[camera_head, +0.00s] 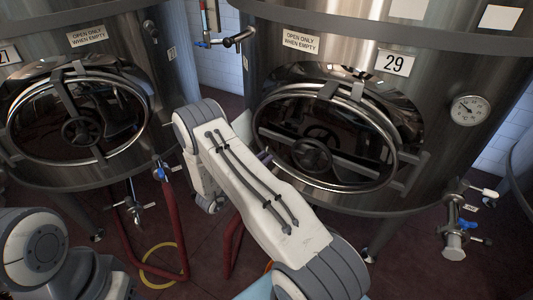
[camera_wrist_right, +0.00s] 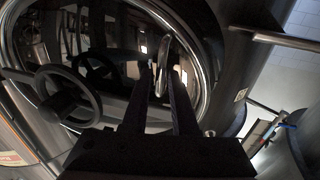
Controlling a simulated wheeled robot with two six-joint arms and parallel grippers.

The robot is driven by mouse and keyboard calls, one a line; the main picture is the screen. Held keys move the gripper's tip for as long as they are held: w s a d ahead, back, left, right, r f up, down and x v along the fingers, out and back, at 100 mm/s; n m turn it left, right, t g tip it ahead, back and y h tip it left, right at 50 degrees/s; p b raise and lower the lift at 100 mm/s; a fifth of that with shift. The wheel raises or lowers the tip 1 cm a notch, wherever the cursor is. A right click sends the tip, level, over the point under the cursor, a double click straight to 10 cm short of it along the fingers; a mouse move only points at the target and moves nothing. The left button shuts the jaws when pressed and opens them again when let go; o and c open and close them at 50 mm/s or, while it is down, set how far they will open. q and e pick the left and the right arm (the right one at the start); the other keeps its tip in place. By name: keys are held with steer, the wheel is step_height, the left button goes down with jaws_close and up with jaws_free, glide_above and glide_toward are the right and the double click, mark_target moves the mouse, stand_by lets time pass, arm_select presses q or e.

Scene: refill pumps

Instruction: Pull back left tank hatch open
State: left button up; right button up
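Two steel tanks with closed round hatches show in the head view: the left hatch (camera_head: 78,118) is on the tank marked 27, the right hatch (camera_head: 326,135) on the tank marked 29. Each has a dark handwheel and a bright rim. My right arm crosses in front of the left edge of the right hatch and hides its gripper. In the right wrist view my right gripper (camera_wrist_right: 163,75) has its fingers apart at a hatch's edge, with a bright metal handle or rim between the tips. A handwheel (camera_wrist_right: 66,97) lies left of the fingers. Contact is unclear. My left gripper is out of view.
A gauge (camera_head: 469,110) sits on the right tank, with a valve (camera_head: 460,228) below it. A valve pipe (camera_head: 232,41) sticks out between the tanks. Red hoses (camera_head: 180,235) and a yellow ring (camera_head: 160,265) are low on the dark red floor.

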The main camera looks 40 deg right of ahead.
steer(key=shift+w+d, duration=0.25)
steer(key=shift+d, duration=0.75)
steer(key=shift+c, duration=0.3)
jaws_close()
stand_by(0.5)
